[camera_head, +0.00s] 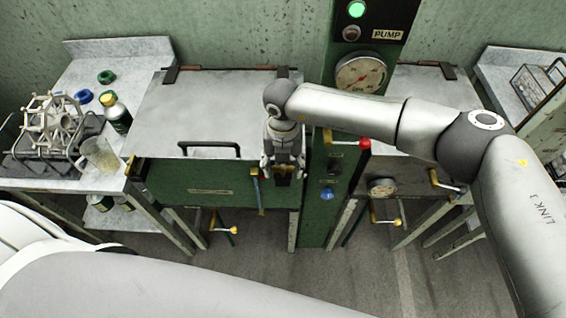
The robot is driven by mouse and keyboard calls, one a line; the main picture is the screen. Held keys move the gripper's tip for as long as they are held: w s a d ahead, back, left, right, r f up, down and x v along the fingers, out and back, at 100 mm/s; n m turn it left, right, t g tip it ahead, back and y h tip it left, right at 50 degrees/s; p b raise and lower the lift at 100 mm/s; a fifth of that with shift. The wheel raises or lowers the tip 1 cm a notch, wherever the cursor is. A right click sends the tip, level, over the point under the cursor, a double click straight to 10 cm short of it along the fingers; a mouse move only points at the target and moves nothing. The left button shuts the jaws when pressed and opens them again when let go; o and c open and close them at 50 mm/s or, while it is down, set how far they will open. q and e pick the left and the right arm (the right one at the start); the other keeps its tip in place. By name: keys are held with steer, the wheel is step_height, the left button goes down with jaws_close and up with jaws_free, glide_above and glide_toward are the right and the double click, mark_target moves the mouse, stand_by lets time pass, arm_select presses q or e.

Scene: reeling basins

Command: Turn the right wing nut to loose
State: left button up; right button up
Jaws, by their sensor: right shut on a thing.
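The left basin is a green box with a grey metal lid (205,110) that lies closed. A brass wing nut (130,165) shows at its front left corner. My right gripper (283,178) reaches down at the basin's front right corner. It is shut on the right wing nut (285,180), of which only a bit of brass shows between the fingers. The fingers hide most of it, so how far it is turned cannot be told. My left gripper is not in view.
A bench (150,50) with a rack, jug and bottles is at the left.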

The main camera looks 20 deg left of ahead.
steer(key=shift+f+b, duration=0.1)
steer(key=shift+b, duration=0.35)
steer(key=n+b, duration=1.2)
steer(key=b, duration=0.5)
steer(key=shift+f, duration=0.15)
steer(key=n+b, duration=0.2)
steer(key=shift+n, duration=0.3)
arm_select(q)
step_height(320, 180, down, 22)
steer(key=b, duration=0.2)
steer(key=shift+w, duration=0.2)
arm_select(e)
steer(key=shift+r+n, duration=0.25)
steer(key=shift+n, duration=1.45)
steer(key=o, duration=1)
